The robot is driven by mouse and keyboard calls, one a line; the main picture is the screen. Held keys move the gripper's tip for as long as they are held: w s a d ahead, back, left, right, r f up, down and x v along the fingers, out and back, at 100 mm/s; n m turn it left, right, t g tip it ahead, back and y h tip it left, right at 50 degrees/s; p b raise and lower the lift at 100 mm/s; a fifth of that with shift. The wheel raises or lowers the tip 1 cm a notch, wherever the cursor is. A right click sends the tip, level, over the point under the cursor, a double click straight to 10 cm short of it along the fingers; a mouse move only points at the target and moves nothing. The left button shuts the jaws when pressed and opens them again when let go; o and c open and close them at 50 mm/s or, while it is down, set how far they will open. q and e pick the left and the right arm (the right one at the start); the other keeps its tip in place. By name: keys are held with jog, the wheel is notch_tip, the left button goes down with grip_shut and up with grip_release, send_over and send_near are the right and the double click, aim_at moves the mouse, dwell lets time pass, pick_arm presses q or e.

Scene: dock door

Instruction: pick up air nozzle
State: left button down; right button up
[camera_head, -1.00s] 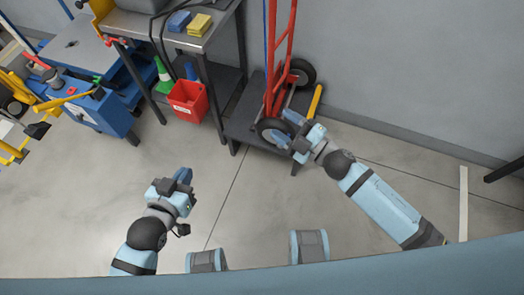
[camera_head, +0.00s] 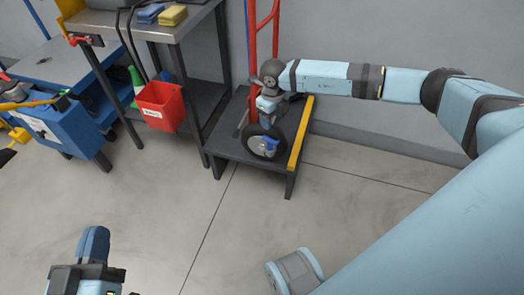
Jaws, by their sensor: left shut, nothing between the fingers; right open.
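I cannot make out the air nozzle for certain. A small blue piece (camera_head: 271,143) shows against the hand truck's wheel, and I cannot tell whether it is the nozzle or part of my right gripper. My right gripper (camera_head: 268,112) is open and reaches down over the low dark platform, in front of the red hand truck; its fingers are largely hidden by its own wrist and blend with the wheel. My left gripper (camera_head: 94,244) is shut and empty, low at the left over bare floor, far from the platform.
The red hand truck (camera_head: 252,55) stands on the dark platform (camera_head: 233,140), beside a yellow bar (camera_head: 301,134). A steel table (camera_head: 180,27) holds blue and yellow blocks. A red bin (camera_head: 161,105) hangs below it. A blue cart (camera_head: 60,120) stands left. The middle floor is clear.

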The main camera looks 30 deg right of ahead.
aim_at(271, 139)
notch_tip(271, 139, down, 7)
jog(key=shift+r+b, duration=0.1)
jog(key=shift+b, duration=0.9)
jog(key=shift+a+f+b, duration=0.1)
jog(key=shift+f+b, duration=0.2)
jog(key=shift+f, duration=0.4)
jog(key=f+b, duration=0.1)
jog(key=f, duration=0.1)
jog(key=f+b, duration=0.1)
jog(key=f, duration=0.1)
jog(key=shift+s+a+f+b, duration=0.15)
jog(key=shift+a+f+b, duration=0.05)
jog(key=shift+f+b, duration=0.1)
pick_arm(q)
notch_tip(271, 139, down, 6)
jog(key=m+g, duration=0.1)
jog(key=g, duration=0.1)
jog(key=shift+w+m, duration=0.3)
jog(key=shift+w, duration=0.05)
pick_arm(e)
jog(key=shift+r, duration=0.1)
grip_shut()
